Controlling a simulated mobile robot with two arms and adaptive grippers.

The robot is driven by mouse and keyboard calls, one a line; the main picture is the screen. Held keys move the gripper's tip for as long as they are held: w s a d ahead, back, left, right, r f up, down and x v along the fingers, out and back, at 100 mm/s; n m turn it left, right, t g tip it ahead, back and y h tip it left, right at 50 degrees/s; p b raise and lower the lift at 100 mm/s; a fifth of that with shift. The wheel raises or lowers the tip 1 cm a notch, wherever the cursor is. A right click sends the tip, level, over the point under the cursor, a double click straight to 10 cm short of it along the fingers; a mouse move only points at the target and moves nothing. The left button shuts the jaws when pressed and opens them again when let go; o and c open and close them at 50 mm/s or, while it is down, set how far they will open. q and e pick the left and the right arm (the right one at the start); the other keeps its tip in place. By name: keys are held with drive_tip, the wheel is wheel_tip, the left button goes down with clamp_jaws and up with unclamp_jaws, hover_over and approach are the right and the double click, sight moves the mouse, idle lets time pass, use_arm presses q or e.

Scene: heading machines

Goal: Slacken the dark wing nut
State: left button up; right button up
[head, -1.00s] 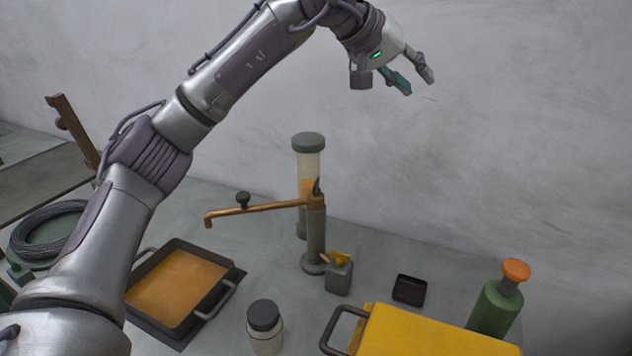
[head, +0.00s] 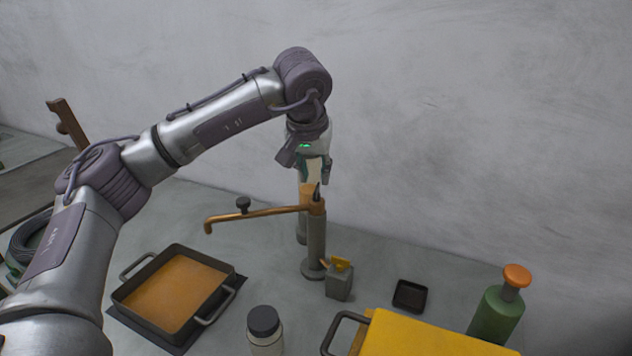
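A dark wing nut (head: 317,191) shows as a small upright fin on top of the grey post (head: 315,240), where the copper-coloured spout arm (head: 262,211) meets it. My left gripper (head: 315,181) points down just above the wing nut. Its fingers are apart and nothing shows held between them. I cannot tell whether the fingertips touch the nut. A yellow wing-shaped handle (head: 341,263) sits on a small grey block (head: 339,284) at the post's foot. My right gripper is not in view.
A dark pan of orange liquid (head: 128,294) stands left, below the spout. A dark-lidded jar (head: 264,322), yellow case (head: 430,337), green bottle (head: 495,312) and small black tray (head: 410,295) stand in front and right. A pale cylinder partly shows behind the gripper.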

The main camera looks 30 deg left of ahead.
sight(316, 187)
use_arm(q)
drive_tip(key=shift+x, duration=2.05)
clamp_jaws()
